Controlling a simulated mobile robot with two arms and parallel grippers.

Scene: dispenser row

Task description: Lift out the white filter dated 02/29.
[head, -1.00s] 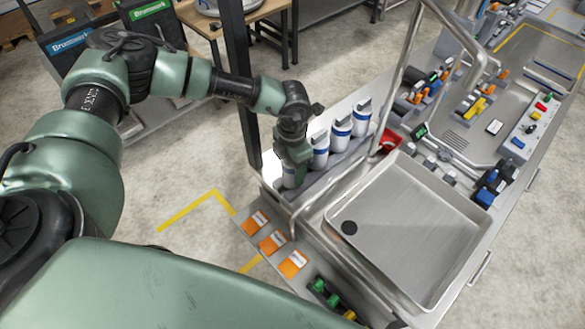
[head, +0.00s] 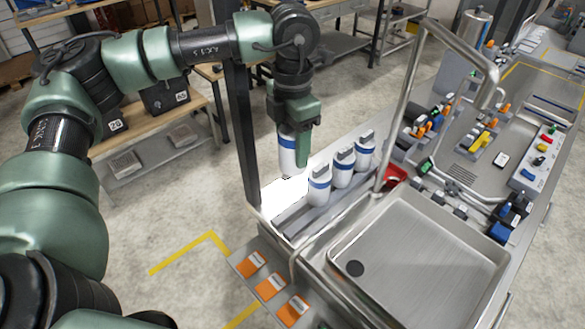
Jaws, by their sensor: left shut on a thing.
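My left gripper (head: 296,140) is shut on a white filter (head: 289,158) with a blue band and holds it upright, raised above the left end of the dispenser row. The gripper hides the filter's upper part, and I cannot read a date on it. Three similar white filters with blue bands and grey tops, a near one (head: 319,186), a middle one (head: 343,168) and a far one (head: 364,151), stand in the row to the right. Their dates are too small to read. My right gripper is not in view.
A bright white panel (head: 284,194) lies below the held filter. A steel sink (head: 420,262) with a tall curved tap (head: 402,95) stands to the right. Orange cards (head: 270,285) lie on the near ledge. A dark post (head: 243,130) rises left of the gripper.

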